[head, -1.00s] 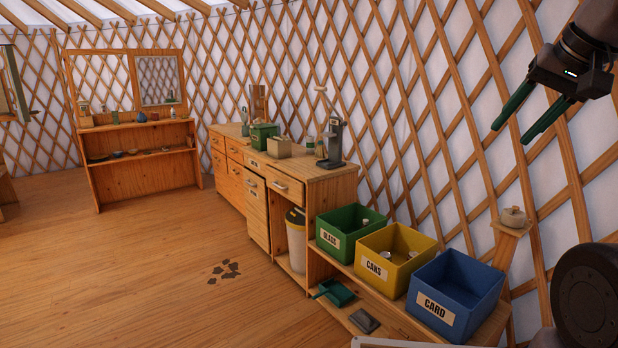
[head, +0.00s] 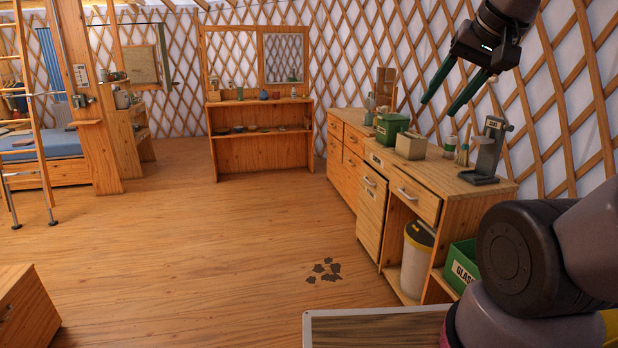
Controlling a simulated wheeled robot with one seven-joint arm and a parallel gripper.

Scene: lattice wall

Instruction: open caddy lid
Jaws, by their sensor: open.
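A green caddy (head: 392,128) stands on the wooden counter (head: 440,172) along the right wall, beside a beige box. Its top looks covered by a green lid, but it is too small to be sure how the lid sits. My gripper (head: 438,108) hangs in the upper right of the head view with its two green fingers apart and nothing between them. In the picture its fingertips are just right of the caddy and higher. It appears much nearer to the camera, apart from the caddy.
A beige box (head: 411,146), small bottles and a grey dispenser (head: 487,150) share the counter. A white bin (head: 416,262) and green glass box (head: 462,265) stand lower. Dark pieces (head: 324,270) lie on the floor. Open floor (head: 200,250) spreads left of the counter.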

